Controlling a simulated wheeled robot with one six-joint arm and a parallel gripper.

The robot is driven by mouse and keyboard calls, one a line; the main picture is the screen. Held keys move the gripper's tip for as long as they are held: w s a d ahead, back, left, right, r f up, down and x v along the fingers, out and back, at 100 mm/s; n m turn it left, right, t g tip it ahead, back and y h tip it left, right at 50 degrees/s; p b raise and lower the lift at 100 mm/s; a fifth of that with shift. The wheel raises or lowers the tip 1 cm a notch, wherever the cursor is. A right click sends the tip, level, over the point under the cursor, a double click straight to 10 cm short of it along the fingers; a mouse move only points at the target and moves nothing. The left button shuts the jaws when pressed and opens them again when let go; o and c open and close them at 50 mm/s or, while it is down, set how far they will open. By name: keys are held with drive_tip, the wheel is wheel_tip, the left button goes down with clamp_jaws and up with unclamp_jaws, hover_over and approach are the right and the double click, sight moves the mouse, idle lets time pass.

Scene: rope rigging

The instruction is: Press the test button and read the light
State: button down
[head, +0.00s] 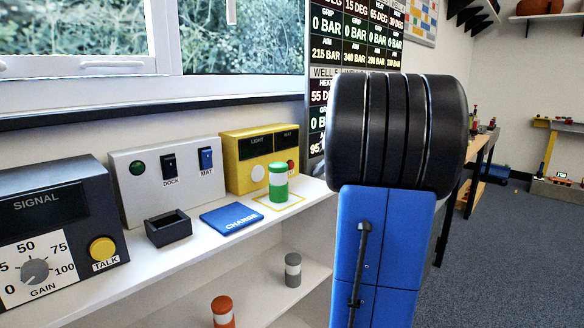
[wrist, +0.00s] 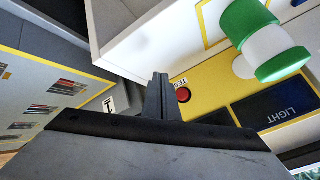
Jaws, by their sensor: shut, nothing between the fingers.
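The yellow box (head: 235,184) stands on the white shelf, with dark panels along its top. Its red test button (head: 291,167) is at the right of its face, partly behind a green-and-white cylinder (head: 278,182). A round pale light (head: 258,173) sits at the left and shows no colour. In the wrist view, upside down, the red button (wrist: 183,95) appears beside the label TEST, and the dark panel (wrist: 274,106) reads LIGHT. My gripper (wrist: 160,78) is shut and empty, its tips showing beside the button; I cannot tell whether they touch.
The cylinder stands in a yellow outlined square (head: 296,196), close in front of the box. A blue CHARGE pad (head: 230,217), a black tray (head: 167,228), a DOCK/MAT switch box (head: 130,187) and a SIGNAL unit (head: 50,240) are to the left. Cylinders stand on the lower shelf.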

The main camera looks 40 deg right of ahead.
drive_tip(key=shift+w+a, duration=0.2)
drive_tip(key=shift+w, duration=1.95)
drive_tip(key=shift+w+a, duration=0.2)
drive_tip(key=shift+w, duration=1.95)
drive_tip(key=shift+w, duration=0.25)
drive_tip(key=shift+w, duration=0.2)
drive_tip(key=shift+w, duration=0.55)
drive_tip(key=shift+s, duration=1)
drive_tip(key=shift+s+d, duration=0.2)
drive_tip(key=shift+s, duration=2.3)
